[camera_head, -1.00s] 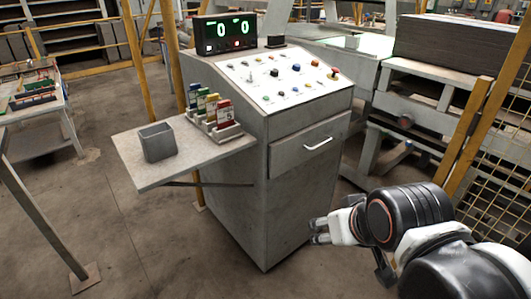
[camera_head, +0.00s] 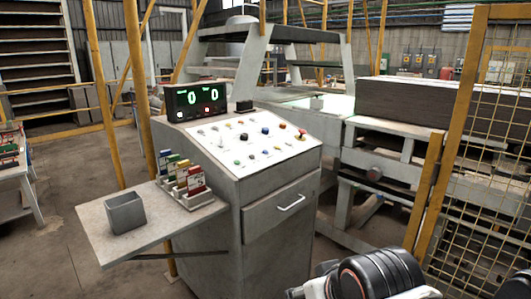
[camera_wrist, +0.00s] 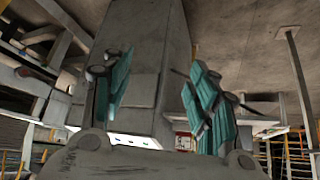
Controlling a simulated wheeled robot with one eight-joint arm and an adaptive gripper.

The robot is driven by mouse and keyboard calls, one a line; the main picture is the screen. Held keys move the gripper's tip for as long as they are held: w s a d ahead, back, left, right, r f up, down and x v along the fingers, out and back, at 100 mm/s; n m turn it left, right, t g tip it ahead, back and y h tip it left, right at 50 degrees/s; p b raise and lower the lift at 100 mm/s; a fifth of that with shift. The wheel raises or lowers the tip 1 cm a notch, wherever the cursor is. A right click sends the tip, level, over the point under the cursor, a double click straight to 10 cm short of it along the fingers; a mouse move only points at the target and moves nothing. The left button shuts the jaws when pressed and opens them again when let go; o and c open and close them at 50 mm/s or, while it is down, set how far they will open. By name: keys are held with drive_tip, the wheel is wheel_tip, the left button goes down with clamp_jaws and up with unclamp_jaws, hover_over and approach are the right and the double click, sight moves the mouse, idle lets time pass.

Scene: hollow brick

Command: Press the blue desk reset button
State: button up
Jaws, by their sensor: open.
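The control desk (camera_head: 190,144) is a grey cabinet with a sloped white panel (camera_head: 222,163) carrying several coloured buttons. A larger blue button (camera_head: 265,131) sits near the panel's middle, beside a black one. Other small bluish buttons are on the panel, and labels are too small to read, so I cannot tell which is the reset. My gripper (camera_wrist: 158,66) is open and empty, its teal-padded fingers apart in the wrist view, with the grey cabinet beyond them. In the head view my arm is low at the bottom edge, below the panel and right of the cabinet, mostly cut off.
A dark display (camera_head: 196,101) showing two green zeros stands on top of the desk. A yellow mesh fence (camera_head: 484,150) and machinery stand at right. Floor is open in front.

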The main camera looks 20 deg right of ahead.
clamp_jaws()
idle(1.2)
